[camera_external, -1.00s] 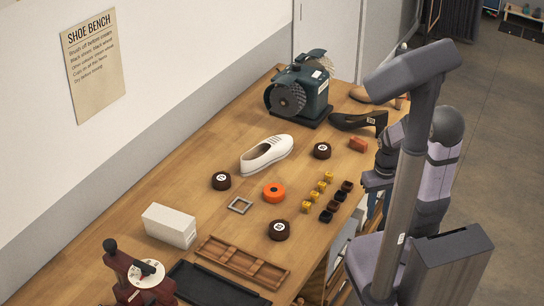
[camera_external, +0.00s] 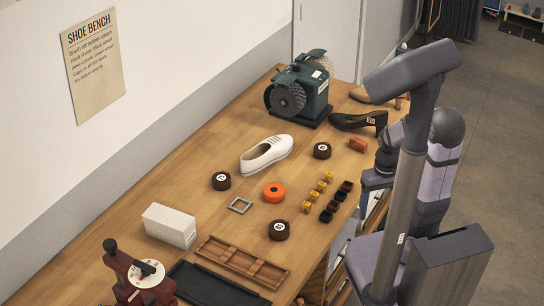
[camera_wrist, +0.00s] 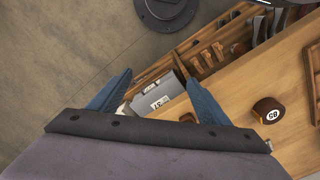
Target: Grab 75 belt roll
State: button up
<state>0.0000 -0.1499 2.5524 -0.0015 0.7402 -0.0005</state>
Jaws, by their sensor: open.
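An orange roll (camera_external: 273,193), a grey square frame (camera_external: 240,205) and small yellow and dark pieces lie among the brown rolls. The white shoe (camera_external: 266,155) and buffing machine (camera_external: 299,90) stand behind. Shelves with a labelled grey box (camera_wrist: 158,97) lie below the bench edge.

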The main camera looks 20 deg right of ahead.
notch_tip(320, 180, up, 4)
jog(key=n+t+y, duration=0.4)
jog(key=t, duration=0.9)
send_over(225, 180)
jog(key=s, duration=0.3)
jog(key=f, duration=0.6)
jog(key=d+f, duration=0.1)
jog(key=f, duration=0.1)
jog(key=shift+f+b, duration=0.35)
jog(key=shift+f, duration=0.4)
jog(key=shift+w+m, duration=0.1)
jog(key=shift+m, duration=0.2)
jog(key=shift+p+x, duration=0.6)
jog(key=shift+x, duration=1.8)
